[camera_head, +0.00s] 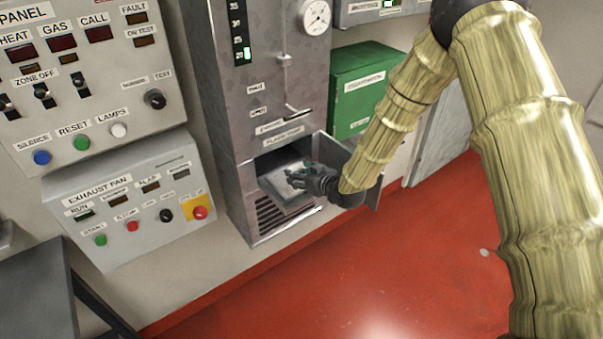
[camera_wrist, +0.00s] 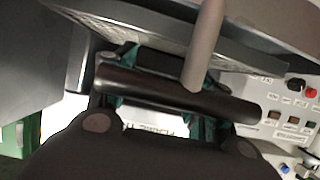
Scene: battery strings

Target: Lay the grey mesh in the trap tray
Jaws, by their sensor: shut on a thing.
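My gripper (camera_head: 298,180) is at the mouth of the low opening in the grey cabinet, under the flame trap label. The grey mesh (camera_head: 278,176) shows as a pale flat piece just left of the fingertips, inside the opening. In the wrist view my gripper (camera_wrist: 165,110) is shut on a dark bar handle with a grey stem, and the textured mesh plate (camera_wrist: 130,28) lies beyond it. The trap tray (camera_head: 289,205) shows as a grey edge under the mesh. I cannot tell whether the mesh touches the tray.
The opening's hinged door (camera_head: 365,183) stands open at the right, close beside my wrist. A green box (camera_head: 362,90) hangs on the wall to the right. The exhaust fan panel (camera_head: 140,205) is on the left. The red floor (camera_head: 350,270) in front is clear.

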